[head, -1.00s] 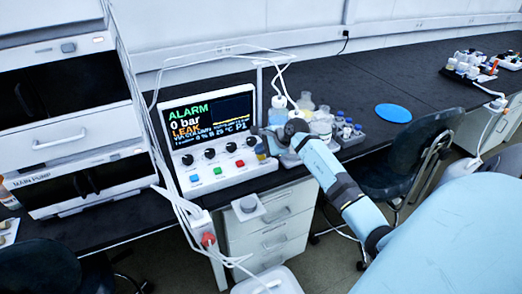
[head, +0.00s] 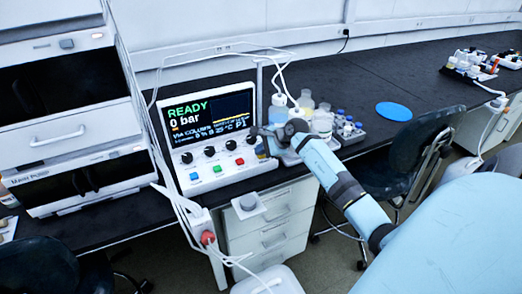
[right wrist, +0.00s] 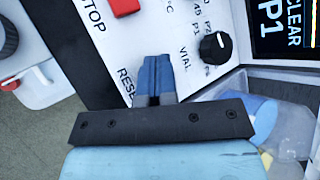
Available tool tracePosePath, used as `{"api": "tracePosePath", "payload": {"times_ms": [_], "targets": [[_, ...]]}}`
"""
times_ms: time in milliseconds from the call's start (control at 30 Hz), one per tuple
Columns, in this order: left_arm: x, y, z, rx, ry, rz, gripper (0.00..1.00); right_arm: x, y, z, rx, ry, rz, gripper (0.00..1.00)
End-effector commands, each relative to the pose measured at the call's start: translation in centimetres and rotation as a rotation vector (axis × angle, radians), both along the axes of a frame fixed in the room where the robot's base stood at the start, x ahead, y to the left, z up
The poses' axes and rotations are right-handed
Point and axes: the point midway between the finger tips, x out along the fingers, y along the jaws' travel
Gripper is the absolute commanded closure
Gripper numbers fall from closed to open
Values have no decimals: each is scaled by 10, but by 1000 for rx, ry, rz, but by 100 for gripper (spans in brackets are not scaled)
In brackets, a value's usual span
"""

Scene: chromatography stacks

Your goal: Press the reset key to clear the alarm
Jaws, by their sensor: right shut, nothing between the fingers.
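The control unit (head: 208,156) stands on the dark bench, and its screen (head: 208,118) reads READY and 0 bar in green and white. Blue (head: 194,176), green (head: 217,168) and red (head: 239,162) keys line its lower front. My right gripper (head: 257,133) is at the right end of this panel. In the right wrist view its blue fingers (right wrist: 155,62) are shut and empty, over the panel beside a partly covered label reading "RESE". The reset key itself is hidden behind the fingers, so contact cannot be told. My left gripper is not in view.
Bottles (head: 306,101) and a vial rack (head: 347,128) stand close to the right of the unit. Loose tubing (head: 170,195) hangs at its left, beside the stacked modules (head: 75,95). A chair (head: 405,160) stands before the bench. A blue disc (head: 393,111) lies on open benchtop.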

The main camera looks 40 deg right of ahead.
Motion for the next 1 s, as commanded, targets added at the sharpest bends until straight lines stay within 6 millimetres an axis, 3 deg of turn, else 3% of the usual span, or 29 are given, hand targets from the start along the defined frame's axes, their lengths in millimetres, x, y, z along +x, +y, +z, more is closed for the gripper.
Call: {"api": "tracePosePath", "payload": {"times_ms": [1000], "targets": [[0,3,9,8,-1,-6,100,0,-1,19,-1,0,-1,100]]}}
